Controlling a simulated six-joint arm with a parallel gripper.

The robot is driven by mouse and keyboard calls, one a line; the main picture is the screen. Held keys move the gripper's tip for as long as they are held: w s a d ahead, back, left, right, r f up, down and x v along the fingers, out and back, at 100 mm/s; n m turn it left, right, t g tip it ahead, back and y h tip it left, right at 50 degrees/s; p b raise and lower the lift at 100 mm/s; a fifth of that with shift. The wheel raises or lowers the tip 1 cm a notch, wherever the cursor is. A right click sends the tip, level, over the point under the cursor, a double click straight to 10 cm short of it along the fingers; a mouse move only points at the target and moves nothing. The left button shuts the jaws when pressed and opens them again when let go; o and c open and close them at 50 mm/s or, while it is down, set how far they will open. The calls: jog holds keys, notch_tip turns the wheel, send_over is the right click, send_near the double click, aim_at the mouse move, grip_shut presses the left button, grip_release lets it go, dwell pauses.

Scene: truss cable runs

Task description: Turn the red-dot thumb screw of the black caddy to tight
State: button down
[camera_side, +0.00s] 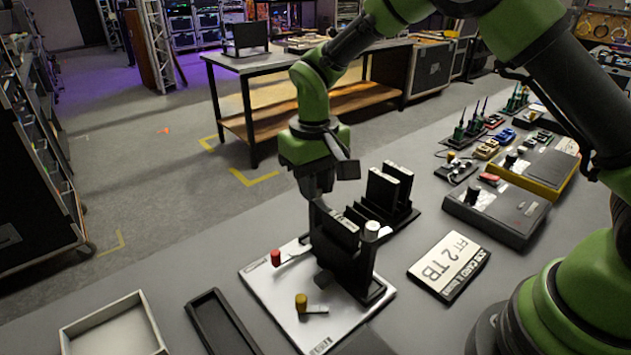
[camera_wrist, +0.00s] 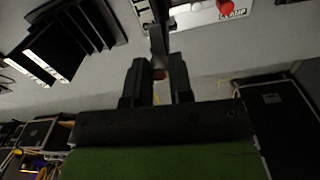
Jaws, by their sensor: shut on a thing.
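The black caddy (camera_side: 338,232) stands upright in a black holder on a white base plate (camera_side: 262,287). My gripper (camera_side: 318,192) is down at the caddy's upper left end. In the side view the screw is hidden behind the gripper and caddy.
A red-topped knob (camera_side: 276,257), a yellow-topped knob (camera_side: 301,302) and a white-topped knob (camera_side: 371,231) stand around the caddy. A rack with black caddies (camera_side: 388,190) is close behind. A labelled drive (camera_side: 449,266) lies right; empty trays (camera_side: 222,322) lie in front.

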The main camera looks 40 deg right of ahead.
jog(key=shift+n, duration=0.6)
jog(key=c, duration=1)
grip_release()
notch_tip(320, 180, up, 9)
jog(key=shift+a+r, duration=0.1)
jog(key=shift+a, duration=0.05)
jog(key=shift+r, duration=0.35)
